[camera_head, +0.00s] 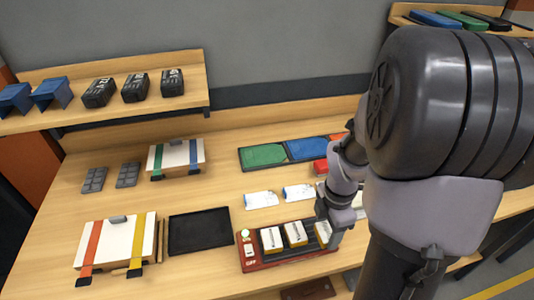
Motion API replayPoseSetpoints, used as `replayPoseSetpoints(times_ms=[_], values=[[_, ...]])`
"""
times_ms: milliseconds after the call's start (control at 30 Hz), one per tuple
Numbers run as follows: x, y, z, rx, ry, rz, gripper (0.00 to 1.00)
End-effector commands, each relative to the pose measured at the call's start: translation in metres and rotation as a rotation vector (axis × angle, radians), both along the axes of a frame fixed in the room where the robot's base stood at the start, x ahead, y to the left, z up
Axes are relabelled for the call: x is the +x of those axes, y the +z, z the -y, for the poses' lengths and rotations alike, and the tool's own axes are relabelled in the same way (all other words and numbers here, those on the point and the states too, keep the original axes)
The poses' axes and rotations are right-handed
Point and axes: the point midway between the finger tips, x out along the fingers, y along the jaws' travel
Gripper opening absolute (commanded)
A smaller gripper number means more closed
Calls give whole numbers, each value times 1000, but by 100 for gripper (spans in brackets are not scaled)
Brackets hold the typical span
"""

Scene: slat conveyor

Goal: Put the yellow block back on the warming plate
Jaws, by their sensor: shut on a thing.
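The warming plate appears to be the low red-brown unit (290,258) with a dark top, at the front of the bench right of centre. Two yellow-sided blocks with white tops stand on it, a left one (272,240) and a middle one (296,234). A third, similar yellow block (322,232) is at its right end. My gripper (331,232) is over this right end and shut on that third block. My fingers partly cover the block, and I cannot tell whether its bottom touches the plate.
Two white cartridges (261,199) lie behind the plate. A black tray (201,230) and a white strapped box (118,247) lie to the left. Green (263,156) and blue (308,148) trays lie at the back. My arm hides the bench's right side. Bare wood shows at centre left.

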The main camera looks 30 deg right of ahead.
Motion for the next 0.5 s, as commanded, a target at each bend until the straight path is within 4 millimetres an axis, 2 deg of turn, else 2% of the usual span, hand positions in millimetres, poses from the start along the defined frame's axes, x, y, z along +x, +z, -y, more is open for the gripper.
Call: replayPoseSetpoints(times_ms=[33, 100, 267, 400, 500], values=[[12, -5, 3, -1, 2, 0, 25], [23, -5, 7, 0, 0, 0, 25], [40, -9, 12, 0, 0, -1, 25], [38, -42, 11, 2, 1, -3, 25], [38, -41, 11, 0, 0, -1, 25]])
